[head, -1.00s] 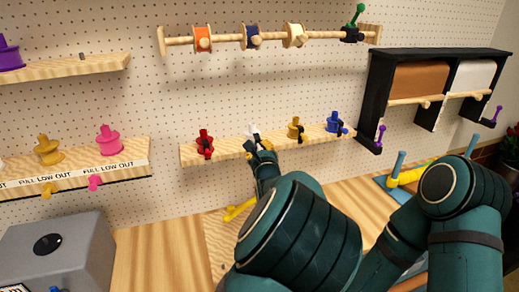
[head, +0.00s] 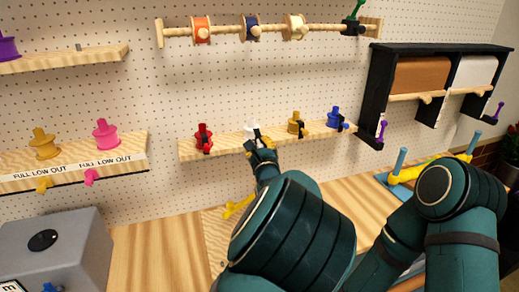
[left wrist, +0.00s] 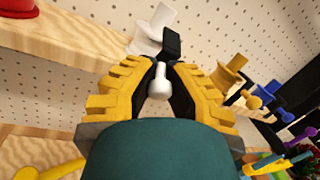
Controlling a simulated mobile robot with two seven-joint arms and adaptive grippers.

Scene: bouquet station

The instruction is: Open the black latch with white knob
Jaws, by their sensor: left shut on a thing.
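A white peg-like fixture (head: 252,127) stands on the middle wooden shelf, between the red and yellow ones. In the left wrist view it appears at the top (left wrist: 153,30), with a black latch (left wrist: 172,43) at its side. The latch's white knob (left wrist: 159,84) points toward the camera. My left gripper (head: 258,146) is at the shelf's front edge. In the left wrist view its yellow-and-black fingers (left wrist: 159,92) are closed around the white knob. The fingers hide most of the latch in the head view. My right gripper is not in view.
On the same shelf (head: 225,144) are similar red (head: 203,134), yellow (head: 296,121) and blue (head: 336,117) fixtures with black latches. A spool rail (head: 225,31) hangs above. A black rack (head: 377,85) is at the right, and a grey box (head: 75,250) at lower left.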

